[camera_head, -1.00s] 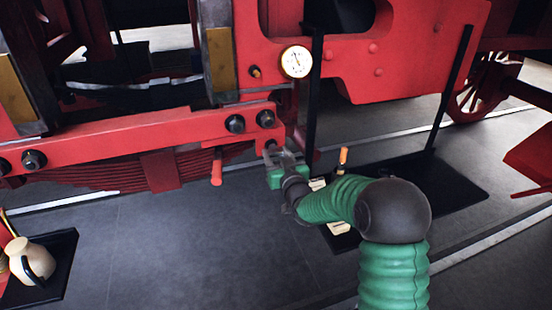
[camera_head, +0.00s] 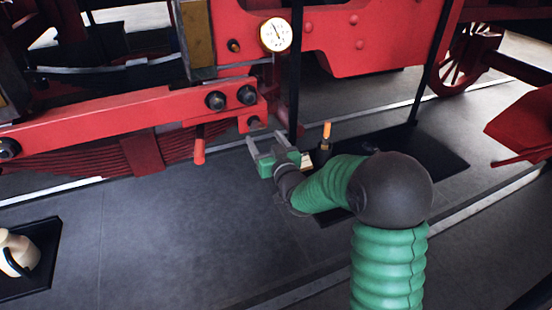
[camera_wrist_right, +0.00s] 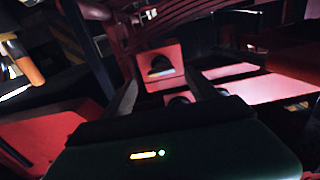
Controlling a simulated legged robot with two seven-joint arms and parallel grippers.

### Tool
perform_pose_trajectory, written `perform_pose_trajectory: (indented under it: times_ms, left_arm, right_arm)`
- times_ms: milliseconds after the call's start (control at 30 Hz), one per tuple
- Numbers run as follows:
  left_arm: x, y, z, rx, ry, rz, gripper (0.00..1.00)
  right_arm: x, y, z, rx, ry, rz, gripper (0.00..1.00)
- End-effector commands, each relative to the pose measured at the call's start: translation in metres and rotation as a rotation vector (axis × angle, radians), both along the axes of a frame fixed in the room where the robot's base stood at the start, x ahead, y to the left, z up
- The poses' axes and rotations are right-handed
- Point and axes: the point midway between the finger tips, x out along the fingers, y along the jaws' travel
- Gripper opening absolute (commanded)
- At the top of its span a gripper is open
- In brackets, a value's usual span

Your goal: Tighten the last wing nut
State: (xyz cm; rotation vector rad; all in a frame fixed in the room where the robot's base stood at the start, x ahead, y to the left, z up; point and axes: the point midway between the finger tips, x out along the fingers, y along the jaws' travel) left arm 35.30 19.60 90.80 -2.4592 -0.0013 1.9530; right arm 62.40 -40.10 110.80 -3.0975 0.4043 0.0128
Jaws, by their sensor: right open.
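A small dark fitting (camera_head: 254,122), which may be the wing nut, sits on the red block at the right end of the red beam (camera_head: 130,112). Its wings are too small to make out. My right gripper (camera_head: 264,137), green with grey fingers, is open just below and right of it, apart from it and empty. In the right wrist view, the red block (camera_wrist_right: 149,80) with a dark fitting (camera_wrist_right: 161,66) shows beyond and between the open fingers (camera_wrist_right: 128,98). My left gripper is not in view.
Two dark bolts (camera_head: 231,98) and a red peg (camera_head: 198,147) stick out of the beam area. A round gauge (camera_head: 275,35) is above. A black post (camera_head: 295,70) and an orange-tipped tool (camera_head: 327,130) stand close to my right gripper.

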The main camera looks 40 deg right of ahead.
Motion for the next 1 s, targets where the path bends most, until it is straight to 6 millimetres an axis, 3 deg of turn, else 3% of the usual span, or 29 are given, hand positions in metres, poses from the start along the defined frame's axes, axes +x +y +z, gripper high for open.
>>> perform_pose_trajectory:
  times_ms: [200,400,567,1000]
  left_arm:
    - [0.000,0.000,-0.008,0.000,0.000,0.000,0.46]
    - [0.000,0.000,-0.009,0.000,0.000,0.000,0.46]
    - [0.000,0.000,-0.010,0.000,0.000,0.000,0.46]
    - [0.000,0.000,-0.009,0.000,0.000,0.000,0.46]
  right_arm:
    - [-0.063,0.016,-0.001,-0.001,0.001,-0.002,0.68]
    - [-0.101,0.026,0.000,0.000,0.001,-0.002,0.68]
    - [-0.111,0.028,-0.001,0.001,0.002,-0.002,0.68]
    - [-0.110,0.030,-0.003,0.004,0.014,0.001,0.68]
